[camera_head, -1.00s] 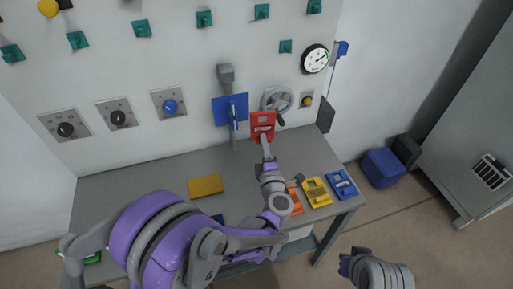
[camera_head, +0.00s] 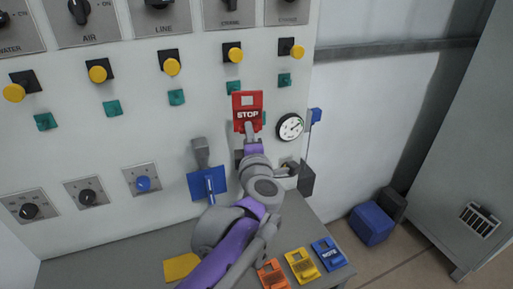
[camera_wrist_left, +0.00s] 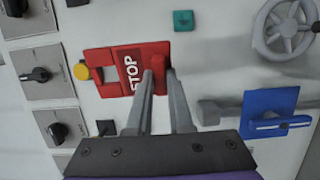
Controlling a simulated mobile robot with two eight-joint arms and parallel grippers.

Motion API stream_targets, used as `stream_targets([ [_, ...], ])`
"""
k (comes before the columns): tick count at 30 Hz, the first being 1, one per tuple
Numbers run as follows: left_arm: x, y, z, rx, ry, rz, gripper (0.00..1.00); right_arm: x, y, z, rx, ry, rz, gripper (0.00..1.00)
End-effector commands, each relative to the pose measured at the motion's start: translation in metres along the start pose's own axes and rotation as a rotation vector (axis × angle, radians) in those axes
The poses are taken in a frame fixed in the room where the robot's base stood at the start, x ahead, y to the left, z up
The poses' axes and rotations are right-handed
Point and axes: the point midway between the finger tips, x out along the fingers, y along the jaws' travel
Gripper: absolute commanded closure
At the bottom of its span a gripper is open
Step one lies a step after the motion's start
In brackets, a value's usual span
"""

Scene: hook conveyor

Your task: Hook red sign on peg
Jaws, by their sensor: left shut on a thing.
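The red STOP sign (camera_head: 247,104), with a rectangular opening near its top, is in front of the upright panel, in the row of teal pegs. My left gripper (camera_head: 249,130) is shut on its lower part. In the left wrist view, the fingers (camera_wrist_left: 159,74) grip the sign (camera_wrist_left: 118,65) at its lower end. A yellow-tipped peg (camera_wrist_left: 80,72) shows just beyond the sign's top edge. A teal peg (camera_head: 234,87) is partly behind the sign's top left; another teal peg (camera_head: 284,79) is to the right. I cannot tell whether the sign touches a peg. My right gripper is out of view.
Yellow pegs (camera_head: 232,53) line the panel above. A gauge (camera_head: 290,127) is right of the sign. A blue plate on a bracket (camera_head: 207,184) is lower left. Orange, yellow and blue signs (camera_head: 328,253) lie on the table. A handwheel (camera_wrist_left: 288,29) shows in the wrist view.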

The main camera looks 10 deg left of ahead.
Motion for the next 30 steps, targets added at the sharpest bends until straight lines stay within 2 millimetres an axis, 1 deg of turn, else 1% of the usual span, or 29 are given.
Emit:
stream_targets([
  [5, 0.005, 0.001, -0.002, 0.001, 0.002, 0.001, 1.00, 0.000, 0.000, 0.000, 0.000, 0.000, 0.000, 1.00],
  [30, 0.054, -0.004, -0.015, 0.001, 0.002, 0.001, 1.00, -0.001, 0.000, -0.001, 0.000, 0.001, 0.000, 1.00],
])
